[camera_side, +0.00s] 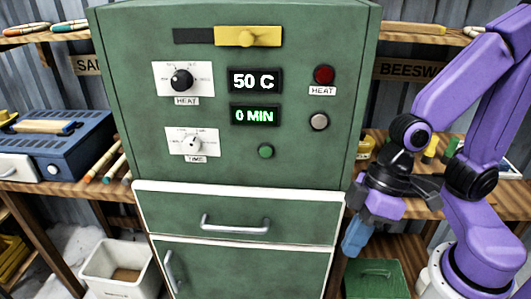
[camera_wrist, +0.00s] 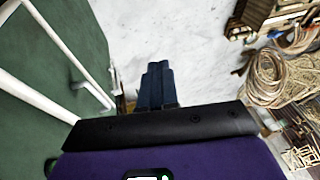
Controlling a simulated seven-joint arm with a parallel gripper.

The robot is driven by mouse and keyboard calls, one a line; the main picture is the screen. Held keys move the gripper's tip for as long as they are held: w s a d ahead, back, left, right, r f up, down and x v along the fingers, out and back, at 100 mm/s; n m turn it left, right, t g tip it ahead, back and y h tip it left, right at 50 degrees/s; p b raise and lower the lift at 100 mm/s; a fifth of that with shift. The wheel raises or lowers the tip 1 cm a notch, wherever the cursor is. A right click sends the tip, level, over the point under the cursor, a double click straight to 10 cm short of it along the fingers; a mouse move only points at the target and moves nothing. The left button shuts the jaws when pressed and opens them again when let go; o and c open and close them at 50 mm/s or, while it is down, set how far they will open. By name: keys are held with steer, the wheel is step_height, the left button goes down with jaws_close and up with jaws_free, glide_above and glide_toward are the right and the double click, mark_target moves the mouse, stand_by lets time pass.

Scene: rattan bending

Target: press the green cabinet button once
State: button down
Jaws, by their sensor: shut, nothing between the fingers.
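The green button (camera_side: 266,151) is a small round knob on the front of the green cabinet (camera_side: 305,160), below the display reading 0 MIN. My gripper (camera_side: 353,246) is to the right of the cabinet, lower than the button and clear of it, pointing down. Its blue fingers are shut together with nothing between them. In the wrist view the shut fingers (camera_wrist: 157,85) point toward the pale floor, with the cabinet front (camera_wrist: 75,50) at the left. The button is not visible in the wrist view.
A drawer handle (camera_side: 235,224) sticks out below. Coiled rattan (camera_wrist: 275,80) lies at the right in the wrist view.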

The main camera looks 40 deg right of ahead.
mark_target(266, 152)
steer(key=w+a+m+t+y, duration=0.3)
steer(key=w+a+m+t, duration=0.4)
steer(key=w+a, duration=0.4)
steer(key=w+d+m+t+h, duration=0.7)
steer(key=w+m+t+h, duration=0.1)
steer(key=m+t+h, duration=0.1)
steer(key=shift+w+r+m+h, duration=0.2)
steer(key=shift+m+h, duration=0.3)
steer(key=shift+m, duration=0.8)
steer(key=w+d, duration=0.6)
steer(key=shift+w, duration=0.15)
steer(key=shift+w+d, duration=0.1)
steer(key=shift+d, duration=0.15)
stand_by(0.8)
steer(key=shift+w+d, duration=0.15)
steer(key=shift+w, duration=0.05)
